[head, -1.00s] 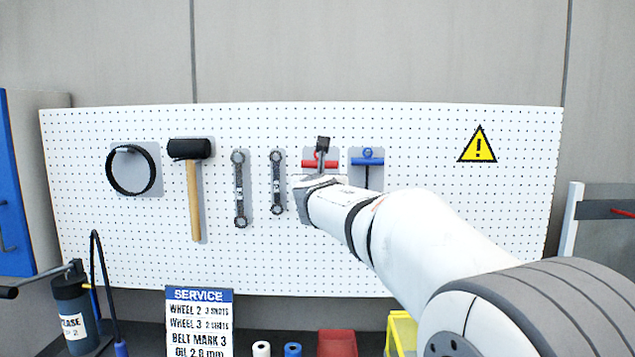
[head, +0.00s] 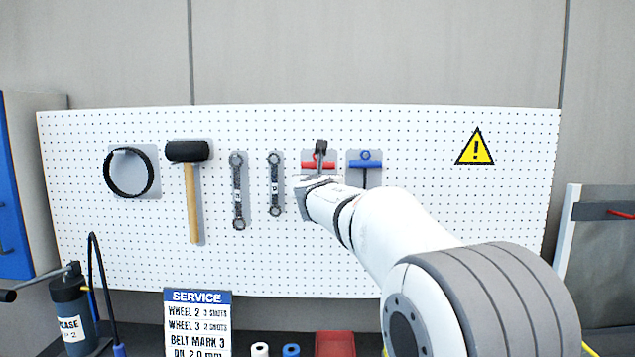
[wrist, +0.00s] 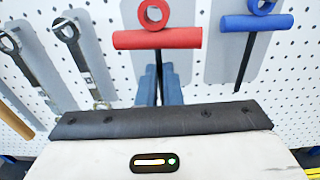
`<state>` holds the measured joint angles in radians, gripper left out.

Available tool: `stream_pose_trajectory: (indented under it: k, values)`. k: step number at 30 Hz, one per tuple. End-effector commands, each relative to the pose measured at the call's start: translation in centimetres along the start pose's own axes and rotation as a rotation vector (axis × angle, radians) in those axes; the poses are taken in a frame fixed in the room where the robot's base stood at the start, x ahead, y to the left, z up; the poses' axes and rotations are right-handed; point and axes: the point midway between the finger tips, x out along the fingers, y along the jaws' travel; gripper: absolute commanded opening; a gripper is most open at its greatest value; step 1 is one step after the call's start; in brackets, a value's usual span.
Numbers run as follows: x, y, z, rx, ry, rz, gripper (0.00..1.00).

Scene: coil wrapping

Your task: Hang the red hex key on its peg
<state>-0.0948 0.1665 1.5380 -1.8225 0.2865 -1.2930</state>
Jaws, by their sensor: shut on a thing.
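The red hex key (wrist: 158,39) has a red T-handle with a ring on top. It is upright in front of a grey backing plate (wrist: 186,15) on the pegboard. My gripper (wrist: 159,72) is shut on its dark shaft just below the handle. In the head view the red handle (head: 327,165) shows just above my gripper (head: 318,181), partly covered by my wrist parts. The peg is not clearly visible, and I cannot tell whether the ring is around it. The lower shaft is hidden behind my gripper.
A blue hex key (head: 366,164) hangs close on the right. Two wrenches (head: 274,185), a hammer (head: 191,190) and a black coil (head: 128,173) hang on the left. The pegboard (head: 430,145) is bare to the right, around a warning sign (head: 475,148).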

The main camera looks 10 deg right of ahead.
Motion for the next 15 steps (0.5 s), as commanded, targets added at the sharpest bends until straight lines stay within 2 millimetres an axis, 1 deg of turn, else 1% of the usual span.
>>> stream_pose_trajectory:
  k: [15]
  values:
    - [2.6,0.1,0.2,0.0,0.0,0.002,0.0]
